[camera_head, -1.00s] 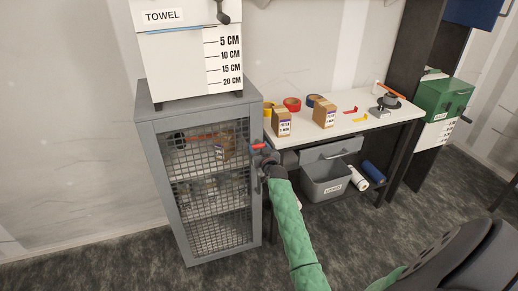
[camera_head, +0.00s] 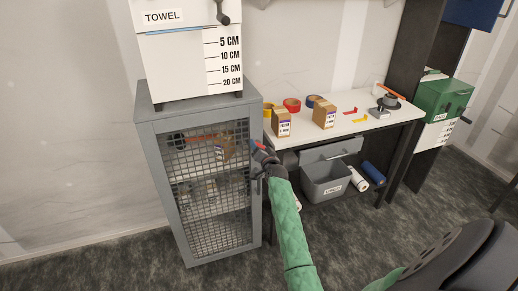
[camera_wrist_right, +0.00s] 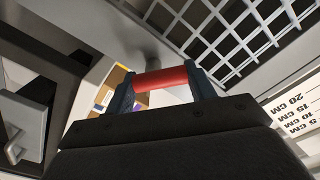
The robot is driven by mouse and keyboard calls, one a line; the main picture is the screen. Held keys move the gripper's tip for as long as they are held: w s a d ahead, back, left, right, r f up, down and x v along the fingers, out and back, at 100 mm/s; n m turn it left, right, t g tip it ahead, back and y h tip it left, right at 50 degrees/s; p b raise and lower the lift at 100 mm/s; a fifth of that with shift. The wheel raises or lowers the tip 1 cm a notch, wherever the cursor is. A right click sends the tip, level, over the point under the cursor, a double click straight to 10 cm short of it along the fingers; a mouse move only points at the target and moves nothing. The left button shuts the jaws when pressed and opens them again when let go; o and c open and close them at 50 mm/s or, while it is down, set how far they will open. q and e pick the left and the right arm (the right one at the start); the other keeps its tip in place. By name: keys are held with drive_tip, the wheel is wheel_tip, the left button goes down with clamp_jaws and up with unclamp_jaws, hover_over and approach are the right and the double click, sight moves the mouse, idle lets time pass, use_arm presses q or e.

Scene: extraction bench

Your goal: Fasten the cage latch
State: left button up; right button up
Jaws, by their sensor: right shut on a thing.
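The cage is a grey cabinet (camera_head: 156,165) with a wire mesh door (camera_head: 210,222) that looks closed against its frame. The latch's red handle (camera_head: 260,145) is at the door's right edge, at upper-middle height, and is tilted. My right gripper (camera_head: 258,149) reaches it from the front right. In the right wrist view, the red handle (camera_wrist_right: 164,79) lies between the two dark fingers of my right gripper (camera_wrist_right: 161,88), which is shut on it. The latch's catch is hidden behind the gripper. My left gripper is not in view.
A white towel dispenser (camera_head: 180,65) stands on the cabinet. The floor before the cabinet is clear.

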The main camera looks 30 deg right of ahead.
drive_tip(key=m, duration=0.4)
drive_tip(key=shift+d+r+m, duration=0.15)
drive_tip(key=shift+r+m, duration=0.05)
drive_tip(key=shift+m, duration=0.1)
drive_tip(key=shift+d+m+p, duration=0.1)
drive_tip(key=shift+m+p, duration=0.25)
drive_tip(key=shift+m, duration=0.85)
drive_tip(key=shift+s+m, duration=0.1)
drive_tip(key=shift+m, duration=0.3)
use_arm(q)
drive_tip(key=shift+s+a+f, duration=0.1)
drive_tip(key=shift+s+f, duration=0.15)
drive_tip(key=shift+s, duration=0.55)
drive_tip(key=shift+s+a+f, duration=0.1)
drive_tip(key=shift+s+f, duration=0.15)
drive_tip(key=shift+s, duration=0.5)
use_arm(e)
drive_tip(key=shift+d+m, duration=0.15)
drive_tip(key=shift+m, duration=0.95)
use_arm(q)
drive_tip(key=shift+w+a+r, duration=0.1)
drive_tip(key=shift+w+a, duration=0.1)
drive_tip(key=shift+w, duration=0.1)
use_arm(e)
drive_tip(key=o, duration=1)
drive_tip(key=shift+f, duration=0.1)
